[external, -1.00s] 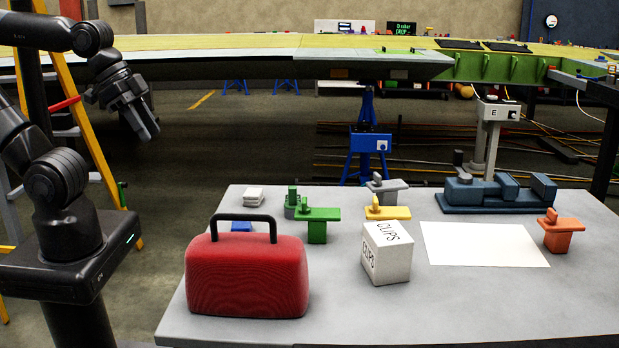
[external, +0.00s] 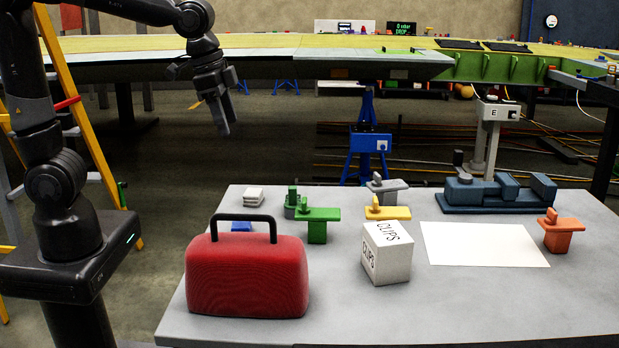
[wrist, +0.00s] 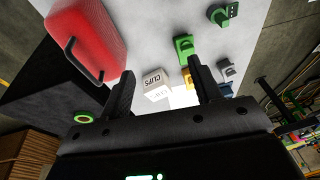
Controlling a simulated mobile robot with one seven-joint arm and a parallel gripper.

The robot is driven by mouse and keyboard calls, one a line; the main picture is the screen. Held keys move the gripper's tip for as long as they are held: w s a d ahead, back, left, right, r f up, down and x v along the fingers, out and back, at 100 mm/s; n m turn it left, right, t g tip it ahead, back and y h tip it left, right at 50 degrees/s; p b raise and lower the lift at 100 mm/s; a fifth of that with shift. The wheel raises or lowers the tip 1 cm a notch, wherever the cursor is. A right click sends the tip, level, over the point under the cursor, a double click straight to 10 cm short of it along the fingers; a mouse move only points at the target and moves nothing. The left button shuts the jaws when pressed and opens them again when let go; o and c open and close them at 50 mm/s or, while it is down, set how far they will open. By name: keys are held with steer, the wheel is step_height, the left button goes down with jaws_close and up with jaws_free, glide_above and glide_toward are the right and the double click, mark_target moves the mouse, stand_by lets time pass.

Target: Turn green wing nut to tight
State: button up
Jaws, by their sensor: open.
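A green clamp (external: 317,222) stands near the back left of the table, with a small raised green piece on its top that looks like the wing nut (external: 304,205); the clamp also shows in the wrist view (wrist: 185,50). A darker green upright part (external: 291,200) is just behind and left of it. My gripper (external: 222,118) hangs in the air left of the table, above its height and well apart from the clamp.
A yellow ladder (external: 88,140) stands behind my arm.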

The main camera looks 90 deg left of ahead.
steer(key=w+a+f+g, duration=0.1)
steer(key=w+a+f, duration=0.35)
steer(key=w, duration=0.45)
steer(key=g+h, duration=0.1)
steer(key=g, duration=0.1)
glide_above(304, 199)
step_height(304, 199, down, 7)
step_height(304, 199, down, 10)
steer(key=shift+d+r, duration=0.1)
steer(key=c, duration=1)
